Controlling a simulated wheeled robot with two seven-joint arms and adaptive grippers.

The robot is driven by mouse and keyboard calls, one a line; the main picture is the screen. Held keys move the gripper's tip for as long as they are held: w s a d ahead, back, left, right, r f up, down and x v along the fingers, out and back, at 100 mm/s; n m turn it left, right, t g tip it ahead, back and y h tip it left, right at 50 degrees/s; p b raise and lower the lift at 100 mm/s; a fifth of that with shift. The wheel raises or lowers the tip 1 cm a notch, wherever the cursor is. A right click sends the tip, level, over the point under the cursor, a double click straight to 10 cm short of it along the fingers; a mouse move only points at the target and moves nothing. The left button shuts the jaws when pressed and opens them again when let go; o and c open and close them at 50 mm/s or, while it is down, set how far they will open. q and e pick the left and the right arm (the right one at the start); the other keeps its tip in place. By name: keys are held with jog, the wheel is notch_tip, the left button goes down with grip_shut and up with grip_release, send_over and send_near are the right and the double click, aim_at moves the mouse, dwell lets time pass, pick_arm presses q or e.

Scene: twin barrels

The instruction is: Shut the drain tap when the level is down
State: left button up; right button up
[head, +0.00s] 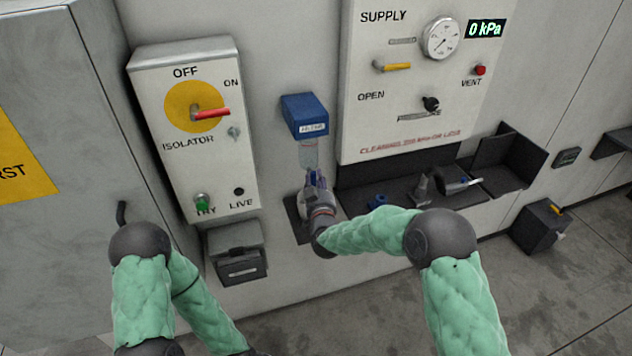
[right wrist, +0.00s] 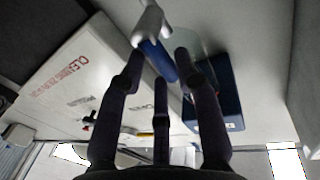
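The filter is a blue box (head: 305,115) on the wall with a clear bowl (head: 309,152) under it. The liquid level in the bowl cannot be made out. In the right wrist view the bowl (right wrist: 195,42) is partly behind my finger. A pale grey fitting (right wrist: 150,20) with a blue handle (right wrist: 157,60), seemingly the drain tap, shows there. My right gripper (head: 317,180) is just below the bowl and hides the tap in the head view. Its dark fingers are spread around the blue handle; firm contact is not visible. My left gripper is out of view.
The isolator box (head: 215,150) with a red handle is left of the filter. The supply panel (head: 415,125), reading 0 kPa, is to the right, above a dark shelf (head: 390,180) with loose parts. A grey box (head: 238,252) hangs lower left.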

grip_shut()
jog(key=n+b, duration=0.1)
jog(key=n, duration=0.1)
jog(key=a+n+b, duration=0.1)
jog(key=n+b, duration=0.1)
jog(key=shift+s+f+t, duration=0.2)
jog(key=shift+t, duration=0.2)
jog(key=shift+s+a+f+n+t+y+b, duration=0.1)
jog(key=shift+a+f+n+y+b, duration=0.45)
jog(key=shift+n+b, duration=1.55)
jog(key=shift+s+a+f+n+t+y+b, duration=0.2)
jog(key=shift+n+y+b, duration=0.7)
jog(key=shift+n, duration=2.35)
jog(key=shift+s+a+f+n+y+b, duration=0.1)
jog(key=shift+a+f+n+y+b, duration=0.4)
jog(key=shift+n+b, duration=1.65)
jog(key=shift+d+f+n+p, duration=0.15)
jog(key=shift+n+p, duration=0.25)
jog(key=shift+n, duration=0.3)
